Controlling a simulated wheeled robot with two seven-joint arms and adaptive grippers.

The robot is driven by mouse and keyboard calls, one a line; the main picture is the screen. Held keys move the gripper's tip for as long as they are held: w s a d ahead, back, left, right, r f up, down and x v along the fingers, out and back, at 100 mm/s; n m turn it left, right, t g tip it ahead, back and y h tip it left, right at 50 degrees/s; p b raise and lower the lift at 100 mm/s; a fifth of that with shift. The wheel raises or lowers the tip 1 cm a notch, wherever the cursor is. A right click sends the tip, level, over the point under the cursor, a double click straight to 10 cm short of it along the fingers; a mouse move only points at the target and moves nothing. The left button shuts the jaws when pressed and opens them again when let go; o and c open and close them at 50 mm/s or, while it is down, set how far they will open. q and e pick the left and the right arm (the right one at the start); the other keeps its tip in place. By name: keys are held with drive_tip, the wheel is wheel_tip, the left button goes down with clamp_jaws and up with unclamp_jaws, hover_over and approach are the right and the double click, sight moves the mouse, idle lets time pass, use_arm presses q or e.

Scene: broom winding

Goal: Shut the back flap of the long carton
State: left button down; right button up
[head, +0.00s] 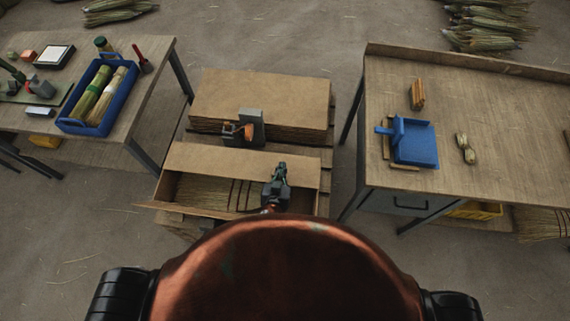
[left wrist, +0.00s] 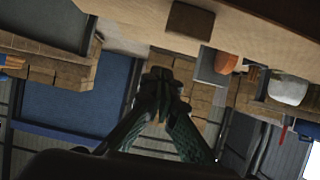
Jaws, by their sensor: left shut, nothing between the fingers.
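The long carton (head: 172,190) sits in the middle of the head view, open on its near side, with broom straw (head: 208,192) and dark handles or bands showing inside. Its back flap (head: 225,160) is a wide brown panel along the far edge; its exact angle cannot be told. A narrow end flap (head: 150,206) sticks out at the left. My left gripper (head: 281,166) is shut and empty at the carton's right part, its tips overlapping the back flap in the picture; contact is unclear. Its shut fingers (left wrist: 163,76) show in the left wrist view. My right gripper is not seen.
Behind the carton lies a stack of flat cardboard (head: 262,95) with a grey and orange tool (head: 245,130) before it. A table with a blue tray (head: 110,112) stands left. A workbench with a blue dustpan (head: 415,143) stands right. Bare floor lies left of the carton.

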use_arm(q)
drive_tip(key=shift+s+f, duration=0.1)
drive_tip(key=shift+f, duration=0.05)
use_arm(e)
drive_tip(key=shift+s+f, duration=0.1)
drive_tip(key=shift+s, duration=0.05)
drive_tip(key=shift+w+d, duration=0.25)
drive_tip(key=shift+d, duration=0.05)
use_arm(q)
drive_tip(key=shift+s, duration=0.15)
